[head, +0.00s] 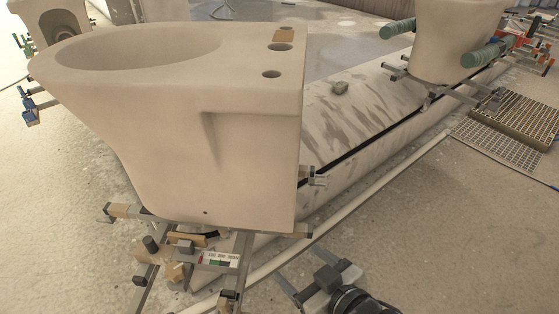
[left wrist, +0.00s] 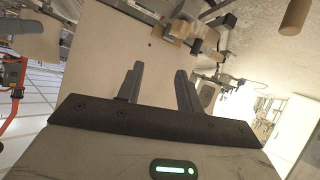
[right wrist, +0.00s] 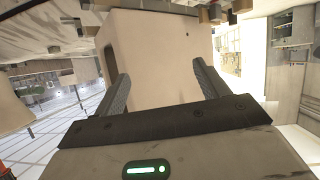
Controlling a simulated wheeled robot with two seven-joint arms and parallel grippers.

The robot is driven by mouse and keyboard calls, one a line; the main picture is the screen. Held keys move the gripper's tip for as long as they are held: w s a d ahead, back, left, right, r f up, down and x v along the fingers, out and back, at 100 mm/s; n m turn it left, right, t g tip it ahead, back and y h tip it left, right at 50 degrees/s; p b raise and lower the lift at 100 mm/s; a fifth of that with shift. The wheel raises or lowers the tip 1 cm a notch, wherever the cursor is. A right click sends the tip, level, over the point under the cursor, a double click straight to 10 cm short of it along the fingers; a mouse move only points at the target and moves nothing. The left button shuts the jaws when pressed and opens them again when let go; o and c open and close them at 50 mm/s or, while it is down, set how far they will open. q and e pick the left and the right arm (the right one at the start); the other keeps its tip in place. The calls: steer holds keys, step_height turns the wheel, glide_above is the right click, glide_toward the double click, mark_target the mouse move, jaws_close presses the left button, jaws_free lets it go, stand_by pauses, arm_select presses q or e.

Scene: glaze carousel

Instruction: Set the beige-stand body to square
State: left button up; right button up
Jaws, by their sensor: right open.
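The large cream body (head: 245,165) stands upright on the beige-padded stand (head: 215,272), filling the left half of the head view. A small white scale plate (head: 220,260) with red and green marks sits on the stand. Whether the body is square to its stand I cannot tell. My right gripper (head: 318,275) is open, low in front of the body and right of the stand, apart from both. In the right wrist view the body (right wrist: 158,50) shows beyond the open, empty fingers. My left gripper (left wrist: 160,72) is open and empty, with the body (left wrist: 115,40) beyond its fingers.
Another body (head: 455,40) stands at the back right on a stand with green rollers (head: 398,28). A third body (head: 55,22) is at the back left. A grated board (head: 515,120) lies at the right.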

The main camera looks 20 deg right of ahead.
steer(key=w+d+f+n+t+b, duration=0.3)
steer(key=w+d+n+t+b, duration=0.15)
steer(key=w+n, duration=0.3)
steer(key=n+y+b, duration=1.2)
steer(key=n+y, duration=0.1)
steer(key=n, duration=1.2)
glide_toward(285, 175)
steer(key=w+d+f, duration=0.3)
steer(key=d+f, duration=0.1)
steer(key=d+n+g+y+b, duration=0.4)
steer(key=n+g, duration=0.4)
steer(key=n, duration=0.5)
arm_select(q)
steer(key=w+d+f+t+h, duration=0.1)
steer(key=d+f+t+h, duration=0.1)
steer(key=d+f+h, duration=0.2)
step_height(285, 175, down, 4)
steer(key=shift+w+d+r+t, duration=0.25)
steer(key=shift+w+d+t, duration=0.1)
steer(key=shift+d, duration=0.65)
arm_select(e)
steer(key=x, duration=1.5)
steer(key=shift+w+a+r, duration=0.2)
steer(key=shift+a, duration=0.05)
steer(key=shift+c, duration=0.3)
